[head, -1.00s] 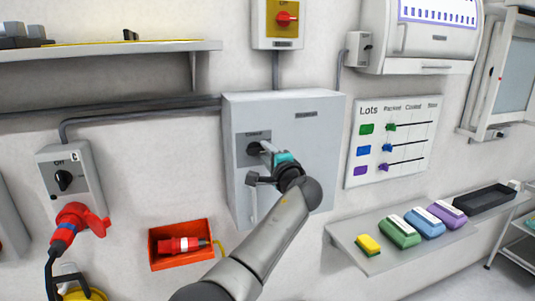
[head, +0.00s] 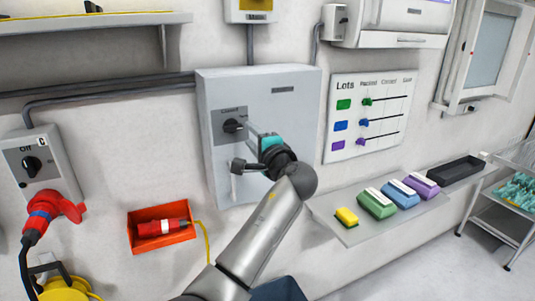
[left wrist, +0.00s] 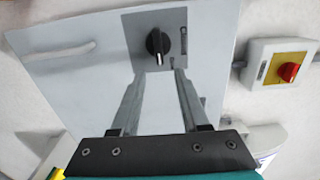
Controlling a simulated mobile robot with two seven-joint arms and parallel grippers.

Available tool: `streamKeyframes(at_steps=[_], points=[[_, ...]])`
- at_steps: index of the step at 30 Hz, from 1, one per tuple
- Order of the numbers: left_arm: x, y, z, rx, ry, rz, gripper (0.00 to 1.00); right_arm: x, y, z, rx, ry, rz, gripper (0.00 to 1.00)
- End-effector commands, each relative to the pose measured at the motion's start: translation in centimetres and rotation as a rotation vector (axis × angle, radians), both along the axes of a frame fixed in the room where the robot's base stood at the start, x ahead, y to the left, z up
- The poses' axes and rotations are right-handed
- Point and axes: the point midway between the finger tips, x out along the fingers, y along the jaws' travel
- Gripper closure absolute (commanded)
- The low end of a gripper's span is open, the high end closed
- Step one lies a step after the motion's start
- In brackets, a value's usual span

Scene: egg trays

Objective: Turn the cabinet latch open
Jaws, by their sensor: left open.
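The grey cabinet (head: 300,135) is fixed to the wall with its door shut. Its latch is a black knob (head: 233,125) on a darker plate marked "Closed". In the left wrist view the knob (left wrist: 158,43) stands upright, with its white mark pointing down. My left gripper (head: 243,146) is open and empty in front of the door, just below and right of the knob. In the left wrist view its fingertips (left wrist: 159,76) lie either side of the knob's line, and the knob shows just past them. I cannot tell whether they touch it. My right gripper is out of view.
A pale door handle (head: 233,186) sits below the latch. A switch box (head: 42,145) with a red plug and a red bin (head: 150,238) are at left. A shelf (head: 340,230) with colored blocks and a black tray is at right.

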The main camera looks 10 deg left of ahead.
Motion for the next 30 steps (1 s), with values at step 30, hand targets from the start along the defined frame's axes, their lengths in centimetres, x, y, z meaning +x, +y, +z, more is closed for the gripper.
streamKeyframes(at_steps=[30], points=[[-7.7, -5.2, -0.1, 0.0, 0.001, 0.0, 0.55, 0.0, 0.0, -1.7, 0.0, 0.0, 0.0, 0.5]])
